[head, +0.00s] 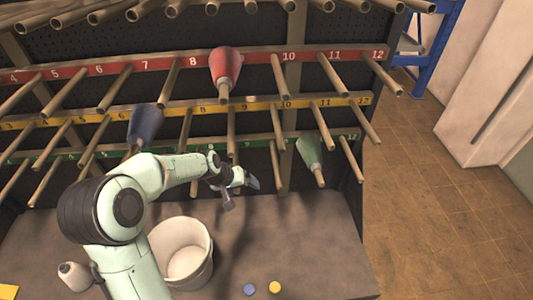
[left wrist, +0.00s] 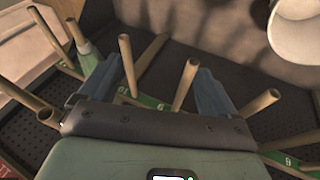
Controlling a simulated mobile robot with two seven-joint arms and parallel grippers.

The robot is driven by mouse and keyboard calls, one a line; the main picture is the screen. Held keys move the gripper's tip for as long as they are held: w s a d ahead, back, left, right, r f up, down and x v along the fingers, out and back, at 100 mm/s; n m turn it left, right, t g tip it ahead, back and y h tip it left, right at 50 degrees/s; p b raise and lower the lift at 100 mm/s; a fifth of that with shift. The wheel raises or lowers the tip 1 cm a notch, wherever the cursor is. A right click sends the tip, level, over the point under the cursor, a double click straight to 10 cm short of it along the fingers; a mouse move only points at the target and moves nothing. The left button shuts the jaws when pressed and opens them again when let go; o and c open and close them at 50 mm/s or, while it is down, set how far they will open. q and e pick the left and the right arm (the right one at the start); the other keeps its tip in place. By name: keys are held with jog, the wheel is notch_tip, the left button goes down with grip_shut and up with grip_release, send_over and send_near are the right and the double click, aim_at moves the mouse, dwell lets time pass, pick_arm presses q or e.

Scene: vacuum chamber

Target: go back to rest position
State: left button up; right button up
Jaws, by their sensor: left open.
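My left gripper (head: 240,190) is in front of the lower part of the peg rack, above the grey table. It is open, with its fingers spread and nothing between them. In the left wrist view the gripper (left wrist: 162,68) also shows empty, with bare pegs around it. My right gripper is not in view.
The rack (head: 290,60) has many protruding pegs. A white bucket (head: 206,271), a white bottle (head: 75,276), a blue disc (head: 250,289) and a yellow disc (head: 275,287) are on the table.

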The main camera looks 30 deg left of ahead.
pick_arm(q)
jog(key=s+d+f+m+g+h, duration=0.15)
jog(key=s+d+f, duration=0.25)
jog(key=d+f, duration=0.55)
jog(key=s+d+f+g+h, duration=0.1)
jog(key=s+d+f+g, duration=0.15)
jog(key=d+f, duration=0.65)
jog(key=s+d+f+m+g, duration=0.1)
jog(key=s+d+f, duration=0.2)
jog(key=s+f, duration=0.2)
jog(key=s+d+f+m+g, duration=0.1)
jog(key=s+d+f, duration=0.3)
jog(key=s, duration=0.8)
notch_tip(320, 180, down, 2)
jog(key=shift+f, duration=0.25)
